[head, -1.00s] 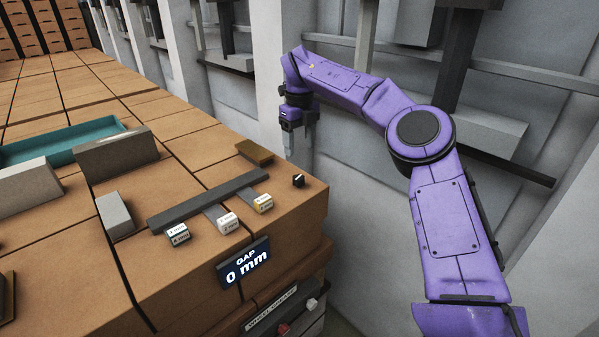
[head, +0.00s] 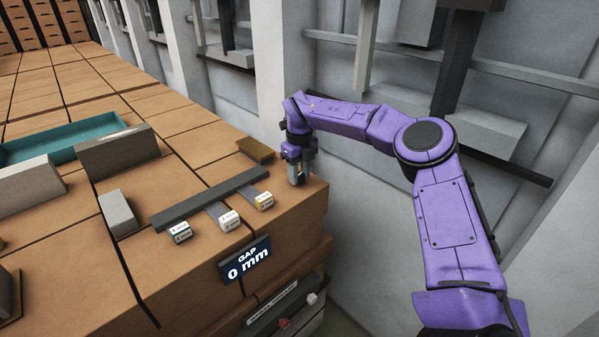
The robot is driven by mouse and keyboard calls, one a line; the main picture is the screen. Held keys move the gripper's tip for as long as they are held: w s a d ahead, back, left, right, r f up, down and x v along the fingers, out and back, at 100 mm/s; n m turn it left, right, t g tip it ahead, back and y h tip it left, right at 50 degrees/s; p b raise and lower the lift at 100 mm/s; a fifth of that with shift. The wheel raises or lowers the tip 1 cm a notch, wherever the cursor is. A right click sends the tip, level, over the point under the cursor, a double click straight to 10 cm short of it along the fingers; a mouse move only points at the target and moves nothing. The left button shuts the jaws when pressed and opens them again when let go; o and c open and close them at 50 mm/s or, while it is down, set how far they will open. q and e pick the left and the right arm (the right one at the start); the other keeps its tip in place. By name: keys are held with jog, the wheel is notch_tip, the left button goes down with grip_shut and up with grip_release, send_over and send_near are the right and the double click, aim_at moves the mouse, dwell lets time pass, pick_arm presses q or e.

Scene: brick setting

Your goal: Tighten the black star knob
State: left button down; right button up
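My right gripper (head: 301,176) points down at the near right corner of the brick-topped bench (head: 215,155). Its fingertips are at the spot where a small black piece with a white mark stood a second ago. That piece, which may be the black star knob, is now hidden behind the fingers. I cannot tell whether the fingers are shut on it or only around it. No other star knob shows clearly. My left gripper is not in view.
A dark bar (head: 210,199) with white and yellow tagged blocks lies left of the gripper. A display (head: 245,260) on the front reads "GAP 0 mm". A brown block (head: 255,150) lies behind. Grey blocks (head: 118,153) and a teal tray (head: 75,144) are farther left.

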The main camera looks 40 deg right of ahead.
jog(key=c, duration=0.4)
jog(key=shift+f+m+b, duration=0.25)
jog(key=shift+m+b, duration=0.65)
jog(key=shift+b, duration=0.2)
jog(key=shift+r+m, duration=0.15)
jog(key=shift+m, duration=0.15)
jog(key=shift+r, duration=0.2)
jog(key=o, duration=1.1)
